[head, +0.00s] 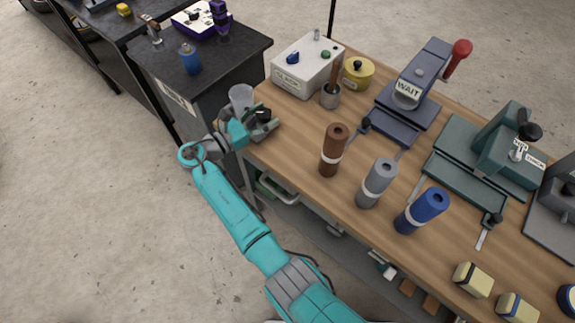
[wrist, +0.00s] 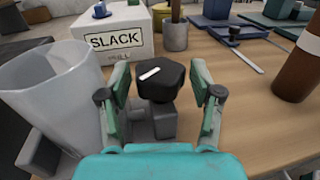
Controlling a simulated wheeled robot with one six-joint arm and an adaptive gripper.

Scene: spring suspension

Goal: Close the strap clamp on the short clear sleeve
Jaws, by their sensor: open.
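The short clear sleeve (head: 240,97) stands at the left corner of the wooden bench; in the wrist view it is the large translucent cylinder (wrist: 50,95) at the left. Beside it is a black knob (wrist: 160,82) with a white mark, on a grey block (wrist: 152,122) that seems to be part of the strap clamp. The strap itself is not clear. My gripper (wrist: 158,88) is open, one finger on each side of the knob, with gaps visible. In the head view my gripper (head: 257,120) partly hides the clamp.
A white box marked SLACK (head: 307,67), a cup with a brown handle (head: 330,97) and a yellow tin (head: 358,73) stand behind. Brown (head: 333,150), grey (head: 376,183) and blue (head: 421,211) cylinders stand to the right. A dark cabinet (head: 215,60) is across a gap at left.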

